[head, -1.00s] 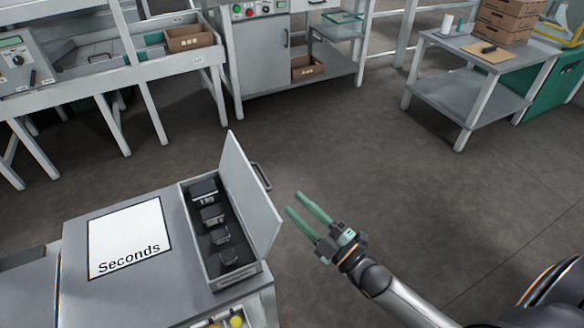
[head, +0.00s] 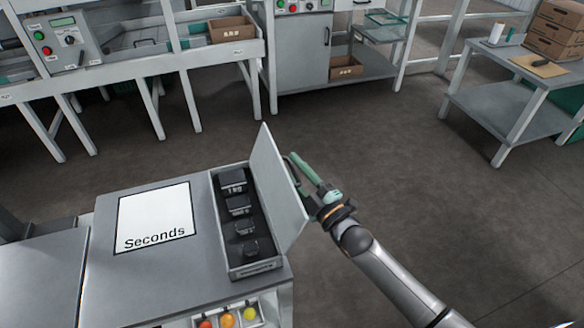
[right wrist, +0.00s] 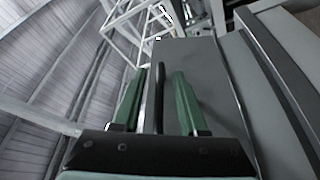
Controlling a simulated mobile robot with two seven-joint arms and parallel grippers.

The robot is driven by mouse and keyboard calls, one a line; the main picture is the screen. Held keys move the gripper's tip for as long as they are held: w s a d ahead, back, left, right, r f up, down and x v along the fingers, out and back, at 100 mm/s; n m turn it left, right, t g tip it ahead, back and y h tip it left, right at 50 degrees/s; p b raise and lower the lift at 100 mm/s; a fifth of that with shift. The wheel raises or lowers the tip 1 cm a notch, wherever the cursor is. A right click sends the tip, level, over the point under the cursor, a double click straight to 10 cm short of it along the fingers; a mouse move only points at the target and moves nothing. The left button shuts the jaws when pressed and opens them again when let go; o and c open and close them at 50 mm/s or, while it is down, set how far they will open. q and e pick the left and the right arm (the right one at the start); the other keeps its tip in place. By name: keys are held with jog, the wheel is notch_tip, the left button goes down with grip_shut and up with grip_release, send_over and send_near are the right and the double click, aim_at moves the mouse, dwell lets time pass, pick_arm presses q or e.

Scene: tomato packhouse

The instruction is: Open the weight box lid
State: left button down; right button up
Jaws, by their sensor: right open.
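The weight box (head: 256,270) is a grey open-topped box on the bench, with several dark weights (head: 240,204) in a row inside. Its grey lid (head: 277,190) stands up along the box's right side, tilted a little outward. My right gripper (head: 299,163), with green fingers, is at the lid's outer face and is open. In the right wrist view the lid (right wrist: 205,85) fills the middle, and its dark handle bar (right wrist: 158,95) lies between the two open fingers (right wrist: 160,82); I cannot tell if they touch it. My left gripper is not in view.
A white "Seconds" sheet (head: 153,218) lies on the bench left of the box. Coloured buttons (head: 228,320) show on the bench front. Open floor (head: 400,190) lies to the right. A side table (head: 510,95) and a machine bench (head: 165,75) stand farther back.

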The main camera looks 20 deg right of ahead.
jog(key=shift+w+a, duration=0.1)
jog(key=shift+w, duration=0.2)
jog(key=shift+c, duration=0.3)
grip_shut()
dwell(1.0)
